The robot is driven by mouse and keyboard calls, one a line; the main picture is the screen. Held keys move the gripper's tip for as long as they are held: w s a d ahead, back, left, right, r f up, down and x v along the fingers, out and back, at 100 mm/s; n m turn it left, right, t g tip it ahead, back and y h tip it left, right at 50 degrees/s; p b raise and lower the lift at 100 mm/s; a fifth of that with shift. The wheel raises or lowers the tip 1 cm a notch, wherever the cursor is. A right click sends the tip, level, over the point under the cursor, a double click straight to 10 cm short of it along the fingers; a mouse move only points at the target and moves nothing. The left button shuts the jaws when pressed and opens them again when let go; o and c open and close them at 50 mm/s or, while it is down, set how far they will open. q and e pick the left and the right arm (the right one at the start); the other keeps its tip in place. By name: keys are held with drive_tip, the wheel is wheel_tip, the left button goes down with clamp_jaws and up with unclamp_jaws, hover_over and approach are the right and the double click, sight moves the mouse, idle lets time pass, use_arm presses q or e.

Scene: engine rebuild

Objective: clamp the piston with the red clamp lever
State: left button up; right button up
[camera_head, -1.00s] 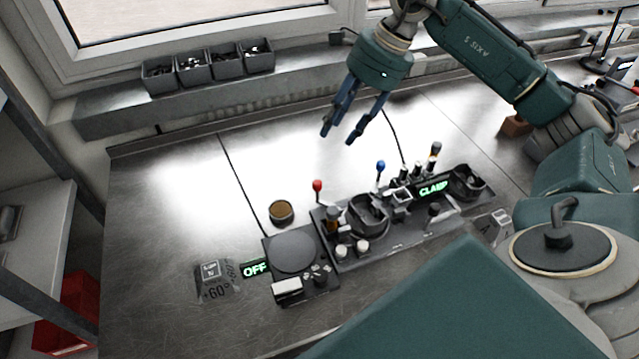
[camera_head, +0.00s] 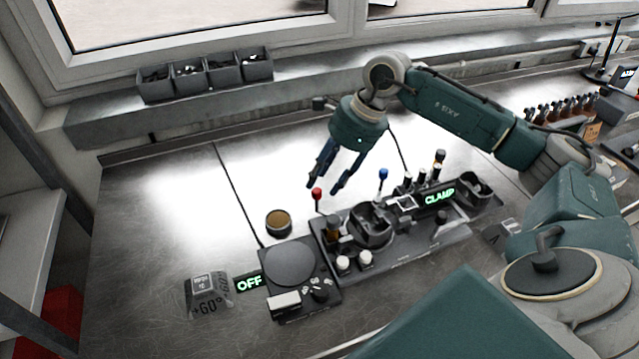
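The red clamp lever (camera_head: 316,194) stands upright with its red knob at the left rear of the dark fixture (camera_head: 405,258). My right gripper (camera_head: 325,187) hangs fingers down by the red knob, its two blue fingers apart and nothing between them. The left finger overlaps the knob's edge in the picture; I cannot tell whether they touch. My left gripper is not in view.
A blue-knobbed lever (camera_head: 383,174) stands right of the red one. A hot plate with a lit OFF sign (camera_head: 249,282) and a brown-filled round tin (camera_head: 278,222) lie to the left. Small bins (camera_head: 205,75) line the back ledge.

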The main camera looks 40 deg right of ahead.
sight(318, 190)
drive_tip(key=shift+p+x, duration=0.35)
drive_tip(key=shift+x, duration=1.5)
clamp_jaws()
drive_tip(key=shift+r, duration=0.1)
